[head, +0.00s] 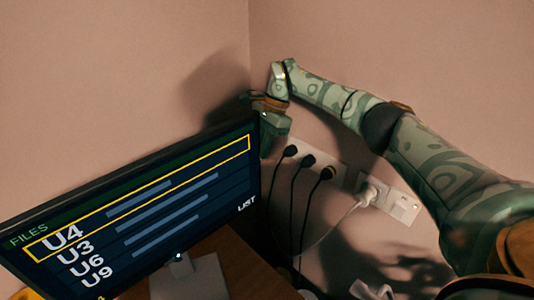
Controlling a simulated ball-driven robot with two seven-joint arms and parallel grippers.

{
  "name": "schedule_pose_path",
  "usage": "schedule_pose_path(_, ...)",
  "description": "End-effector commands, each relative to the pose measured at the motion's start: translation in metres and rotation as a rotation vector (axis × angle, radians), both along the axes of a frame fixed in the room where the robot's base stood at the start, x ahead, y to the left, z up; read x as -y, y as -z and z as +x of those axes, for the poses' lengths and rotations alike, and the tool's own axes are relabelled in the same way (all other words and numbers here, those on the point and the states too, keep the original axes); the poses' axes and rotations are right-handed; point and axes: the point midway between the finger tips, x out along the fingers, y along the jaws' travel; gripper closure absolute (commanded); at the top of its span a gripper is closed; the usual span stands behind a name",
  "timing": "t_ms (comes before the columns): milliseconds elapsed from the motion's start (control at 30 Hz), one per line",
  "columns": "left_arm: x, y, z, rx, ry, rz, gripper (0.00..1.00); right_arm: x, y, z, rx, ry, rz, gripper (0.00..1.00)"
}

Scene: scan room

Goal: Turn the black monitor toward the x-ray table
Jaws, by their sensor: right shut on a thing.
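The black monitor (150,205) fills the lower left of the head view. Its lit screen shows a file list with a yellow box around the top row. It sits on a pale stand (190,278) on a brown wooden surface. My right gripper (264,118) is at the monitor's upper right corner, shut on its edge; the fingertips are partly hidden behind the corner. My right arm reaches in from the right along the wall. My left gripper is not in view. The x-ray table is not in view.
The wall corner is close behind the monitor. The wooden surface (245,260) shows beside the stand.

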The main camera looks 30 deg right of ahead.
Motion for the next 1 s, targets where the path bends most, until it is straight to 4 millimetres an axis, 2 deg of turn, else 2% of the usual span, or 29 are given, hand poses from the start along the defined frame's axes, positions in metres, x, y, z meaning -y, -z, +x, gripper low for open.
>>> schedule_pose_path(100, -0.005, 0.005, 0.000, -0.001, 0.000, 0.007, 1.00, -0.002, 0.001, 0.006, 0.001, -0.001, 0.000, 1.00)
schedule_pose_path(400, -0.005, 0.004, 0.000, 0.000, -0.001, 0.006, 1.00, -0.002, -0.002, 0.006, 0.002, -0.001, 0.002, 1.00)
schedule_pose_path(433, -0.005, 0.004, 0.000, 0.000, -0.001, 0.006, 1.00, -0.002, -0.002, 0.006, 0.002, -0.001, 0.002, 0.73)
schedule_pose_path(500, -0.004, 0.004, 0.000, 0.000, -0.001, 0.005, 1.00, -0.002, -0.002, 0.006, 0.003, -0.001, 0.001, 0.58)
schedule_pose_path(833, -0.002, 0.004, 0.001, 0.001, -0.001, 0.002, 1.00, -0.001, -0.005, 0.007, 0.003, -0.001, 0.001, 0.58)
schedule_pose_path(1000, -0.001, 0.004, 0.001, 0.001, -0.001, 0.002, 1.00, -0.002, -0.031, 0.008, 0.006, -0.002, 0.001, 0.58)
